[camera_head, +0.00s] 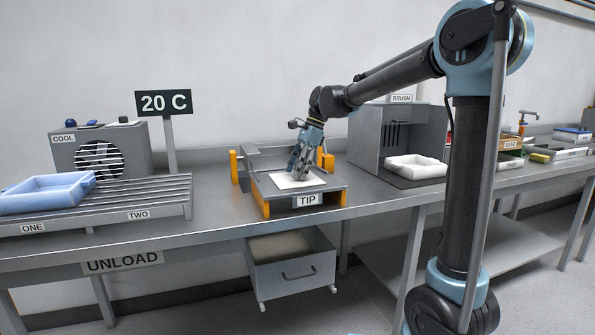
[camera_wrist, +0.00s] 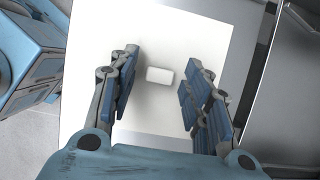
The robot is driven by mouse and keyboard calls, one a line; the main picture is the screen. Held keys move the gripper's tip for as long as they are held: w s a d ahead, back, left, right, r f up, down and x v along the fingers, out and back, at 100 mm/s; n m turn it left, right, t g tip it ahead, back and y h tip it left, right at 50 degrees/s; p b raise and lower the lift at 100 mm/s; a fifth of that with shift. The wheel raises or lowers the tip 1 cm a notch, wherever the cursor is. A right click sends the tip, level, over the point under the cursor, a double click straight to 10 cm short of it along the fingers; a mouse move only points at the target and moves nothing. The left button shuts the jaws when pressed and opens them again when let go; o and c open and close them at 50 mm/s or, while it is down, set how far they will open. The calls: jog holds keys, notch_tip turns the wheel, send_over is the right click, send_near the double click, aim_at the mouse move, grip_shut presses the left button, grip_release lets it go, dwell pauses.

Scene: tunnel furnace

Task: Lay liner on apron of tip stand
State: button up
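The liner (camera_head: 297,179) is a white sheet. It lies flat on the grey apron (camera_head: 331,186) of the tip stand, above the "TIP" label (camera_head: 307,200). In the wrist view the liner (camera_wrist: 190,30) fills the middle, with a small raised white block or tab (camera_wrist: 159,75) on it between my fingers. My gripper (camera_head: 298,172) points down over the sheet. In the wrist view my gripper (camera_wrist: 160,88) has its blue-padded fingers apart on either side of the tab, not touching it. How far the fingertips are above the sheet I cannot tell.
Orange posts (camera_head: 235,167) flank the tip stand. A slatted rack (camera_head: 150,193) with a blue tray (camera_head: 45,192) is at left, by the cooler (camera_head: 99,155). A grey brush booth (camera_head: 383,140) with a white tray (camera_head: 415,167) is at right.

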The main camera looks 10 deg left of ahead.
jog(key=v, duration=1.2)
jog(key=s+d+f+n+t, duration=0.1)
jog(key=s+d+f+n, duration=0.15)
jog(key=d, duration=0.45)
jog(key=s+d+f+n+t, duration=0.1)
jog(key=s+d+f, duration=0.15)
jog(key=d, duration=0.45)
jog(key=s+d+f+n+t+h, duration=0.1)
jog(key=s+d+f+n, duration=0.3)
jog(key=s+d+f, duration=0.6)
jog(key=s+d+f+n+t+h, duration=0.1)
jog(key=s+d+f+n+h, duration=0.2)
jog(key=s+d+f, duration=0.8)
notch_tip(320, 180, down, 5)
jog(key=shift+s+d+f+n+t, duration=0.15)
jog(key=shift+d+n+t, duration=0.15)
jog(key=shift+d+n, duration=0.3)
